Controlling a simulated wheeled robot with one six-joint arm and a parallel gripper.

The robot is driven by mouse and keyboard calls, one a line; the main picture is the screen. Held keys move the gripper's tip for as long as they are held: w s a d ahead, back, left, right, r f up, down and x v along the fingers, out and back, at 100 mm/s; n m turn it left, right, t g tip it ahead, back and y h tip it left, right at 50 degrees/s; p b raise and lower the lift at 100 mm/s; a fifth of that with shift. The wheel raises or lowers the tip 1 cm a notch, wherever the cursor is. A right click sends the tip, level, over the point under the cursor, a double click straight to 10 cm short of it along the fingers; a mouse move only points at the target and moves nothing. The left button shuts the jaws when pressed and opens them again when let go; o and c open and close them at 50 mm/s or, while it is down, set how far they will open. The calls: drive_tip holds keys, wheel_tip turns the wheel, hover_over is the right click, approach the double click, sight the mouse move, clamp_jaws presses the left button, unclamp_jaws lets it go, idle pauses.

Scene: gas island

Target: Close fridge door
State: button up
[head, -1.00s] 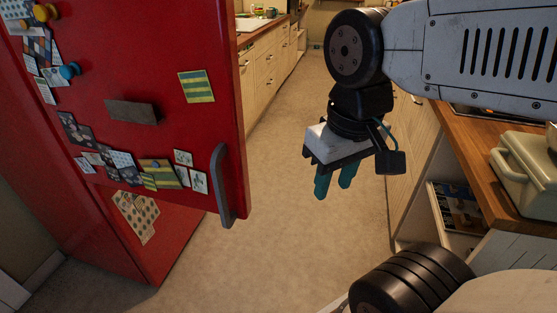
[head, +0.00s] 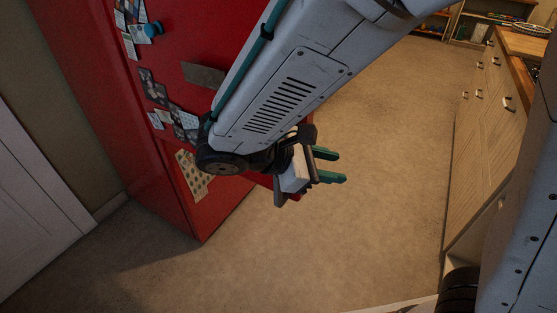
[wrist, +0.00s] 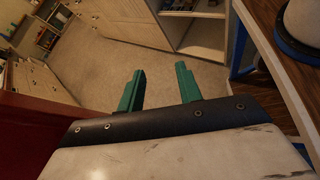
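The red fridge door (head: 190,40), with magnets and notes on it, is in the left half of the head view. My arm crosses in front of it and hides its handle and most of its free edge, so how far it stands open is hard to tell. My gripper (head: 328,165) is beside the door's lower right part, its teal fingers pointing right, away from the door. The fingers are apart and empty, as the wrist view (wrist: 160,88) also shows. A dark red surface (wrist: 25,130), likely the door, is at the lower left there. Contact cannot be told.
Open carpeted floor (head: 350,230) lies right of the fridge. A wooden counter with drawers (head: 490,120) runs along the right. A white panelled door or wall (head: 35,200) is at the far left. In the wrist view, open shelving (wrist: 205,35) stands beyond the fingers.

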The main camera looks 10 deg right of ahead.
drive_tip(key=w+a+f+n+t+h, duration=0.1)
drive_tip(key=a+f+n+t, duration=0.1)
drive_tip(key=a+n+t, duration=0.4)
drive_tip(key=w+a+f+n+t, duration=0.1)
drive_tip(key=a+f+n+t, duration=0.2)
drive_tip(key=a, duration=0.5)
drive_tip(key=x, duration=0.7)
drive_tip(key=shift+w+r+n+t, duration=0.3)
drive_tip(key=shift+w+r+t, duration=0.1)
drive_tip(key=shift+r, duration=0.1)
clamp_jaws()
